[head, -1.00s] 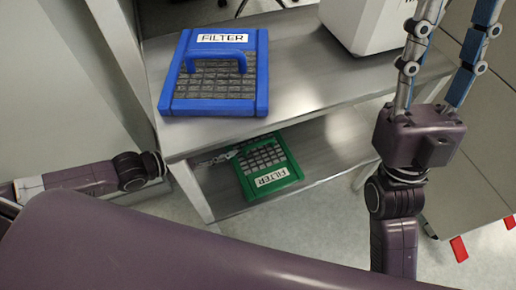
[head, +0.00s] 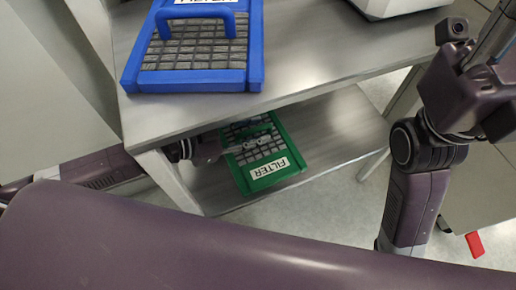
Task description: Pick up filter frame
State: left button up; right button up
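A green filter frame (head: 275,174) with a grey mesh and a FILTER label lies on the lower shelf. A blue filter frame (head: 190,78) with a raised blue handle lies on the table top above. My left gripper (head: 262,141) reaches in under the table top from the left, and its fingers are over the green frame's mesh near its handle. The fingers are small and dark there, so whether they grip anything is unclear. My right gripper (head: 494,42) is at the upper right, away from both frames, with its fingertips cut off by the picture edge.
The metal table top (head: 310,60) overhangs the lower shelf (head: 325,130). A table leg (head: 180,183) stands close to my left arm. A white device (head: 400,6) stands at the table's back. The shelf right of the green frame is clear.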

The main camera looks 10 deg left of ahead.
pick_arm(q)
jog(key=shift+w+d, duration=0.15)
grip_shut()
dwell(0.4)
